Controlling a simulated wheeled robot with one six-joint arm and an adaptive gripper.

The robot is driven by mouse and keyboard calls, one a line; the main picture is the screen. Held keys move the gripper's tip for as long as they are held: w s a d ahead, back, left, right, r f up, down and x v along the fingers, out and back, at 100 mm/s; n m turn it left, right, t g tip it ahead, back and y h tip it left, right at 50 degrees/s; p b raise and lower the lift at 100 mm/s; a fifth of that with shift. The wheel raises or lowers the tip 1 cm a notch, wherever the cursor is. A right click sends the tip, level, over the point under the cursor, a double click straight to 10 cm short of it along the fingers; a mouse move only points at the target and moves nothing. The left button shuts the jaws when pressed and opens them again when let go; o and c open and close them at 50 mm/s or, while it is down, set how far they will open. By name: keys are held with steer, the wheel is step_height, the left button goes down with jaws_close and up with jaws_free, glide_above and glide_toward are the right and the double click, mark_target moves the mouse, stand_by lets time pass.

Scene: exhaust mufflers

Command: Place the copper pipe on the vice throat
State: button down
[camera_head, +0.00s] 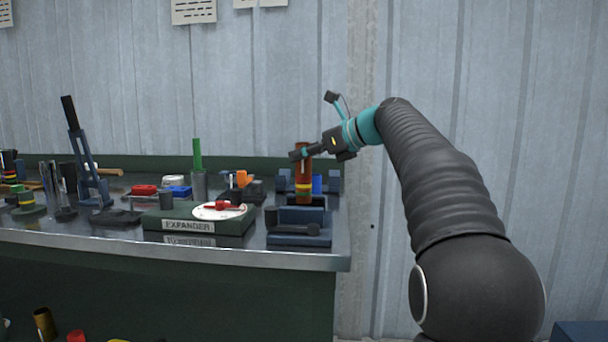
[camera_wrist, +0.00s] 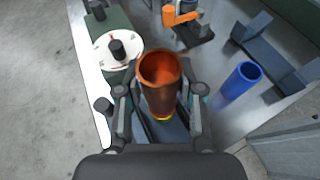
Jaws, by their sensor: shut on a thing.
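The copper pipe (camera_head: 304,163) stands upright, with coloured bands near its lower end. My gripper (camera_head: 303,153) is shut on its upper part. In the wrist view I look into the open top of the pipe (camera_wrist: 160,72), with my gripper's fingers (camera_wrist: 160,95) on both sides of it. The dark blue vice (camera_head: 300,238) sits at the right end of the bench, below the pipe. The pipe's lower end is over or just behind the vice's jaws; I cannot tell whether it touches. In the wrist view the pipe hides much of the vice (camera_wrist: 176,131).
A blue tube (camera_wrist: 240,82) stands on the bench (camera_head: 300,260) close to the vice. Left of the vice is the green expander box (camera_head: 160,224) with a white dial (camera_head: 218,211). An orange-topped tool (camera_wrist: 180,14) is behind it. The corrugated wall is close behind the bench.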

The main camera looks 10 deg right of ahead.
mark_target(310, 168)
steer(key=shift+f+b, duration=0.7)
steer(key=shift+f, duration=1.3)
steer(key=shift+f, duration=0.15)
steer(key=c, duration=0.7)
jaws_free()
steer(key=shift+r, duration=0.2)
steer(key=p+v, duration=0.1)
steer(key=v, duration=1.1)
